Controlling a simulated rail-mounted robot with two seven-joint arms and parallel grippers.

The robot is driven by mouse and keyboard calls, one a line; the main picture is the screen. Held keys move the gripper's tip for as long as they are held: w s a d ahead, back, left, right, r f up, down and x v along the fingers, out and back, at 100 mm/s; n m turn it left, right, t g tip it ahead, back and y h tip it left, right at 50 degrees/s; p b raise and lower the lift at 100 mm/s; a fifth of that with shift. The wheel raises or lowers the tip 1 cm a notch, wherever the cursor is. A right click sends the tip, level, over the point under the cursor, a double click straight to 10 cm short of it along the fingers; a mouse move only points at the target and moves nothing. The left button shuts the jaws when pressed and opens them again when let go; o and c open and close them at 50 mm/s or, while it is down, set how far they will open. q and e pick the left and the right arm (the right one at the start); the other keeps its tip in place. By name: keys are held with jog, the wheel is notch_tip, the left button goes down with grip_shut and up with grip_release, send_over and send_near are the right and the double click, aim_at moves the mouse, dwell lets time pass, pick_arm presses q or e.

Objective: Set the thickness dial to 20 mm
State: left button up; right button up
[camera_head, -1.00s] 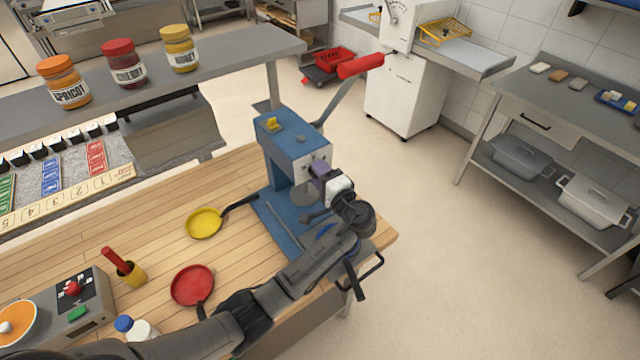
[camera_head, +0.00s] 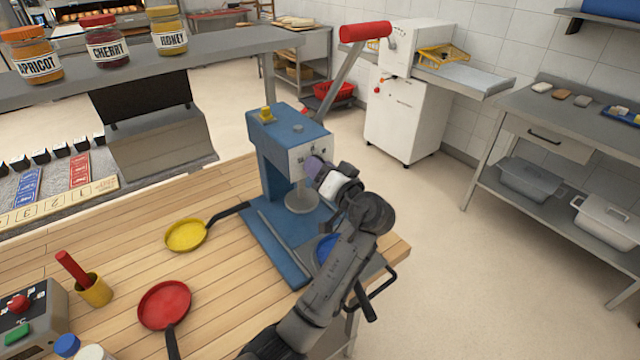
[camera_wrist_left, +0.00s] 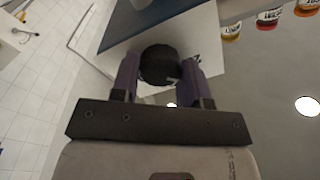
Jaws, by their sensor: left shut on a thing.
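The blue press (camera_head: 280,128) stands on the wooden table, with a pale front plate (camera_head: 309,151) and a red-handled lever (camera_head: 365,31). My left gripper (camera_head: 316,172) is at this front plate. In the left wrist view the black round dial (camera_wrist_left: 158,65) sits between the two purple fingers of my left gripper (camera_wrist_left: 160,73), which are shut on its sides. A white mark shows at the dial's lower edge and part of a figure on the pale plate beside it; the setting cannot be read. My right gripper is not in view.
A yellow pan (camera_head: 186,235) and a red pan (camera_head: 164,304) lie on the table (camera_head: 120,262) left of the press. A red-handled tool stands in a yellow cup (camera_head: 95,290). Jars stand on the grey shelf (camera_head: 200,52) behind.

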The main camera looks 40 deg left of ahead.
aim_at(313, 142)
pick_arm(q)
jog(key=shift+n+b, duration=1.7)
jog(key=shift+b, duration=0.1)
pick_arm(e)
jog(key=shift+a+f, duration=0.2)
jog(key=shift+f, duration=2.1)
pick_arm(q)
jog(key=shift+r, duration=0.1)
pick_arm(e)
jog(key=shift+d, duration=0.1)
pick_arm(q)
jog(key=o, duration=0.9)
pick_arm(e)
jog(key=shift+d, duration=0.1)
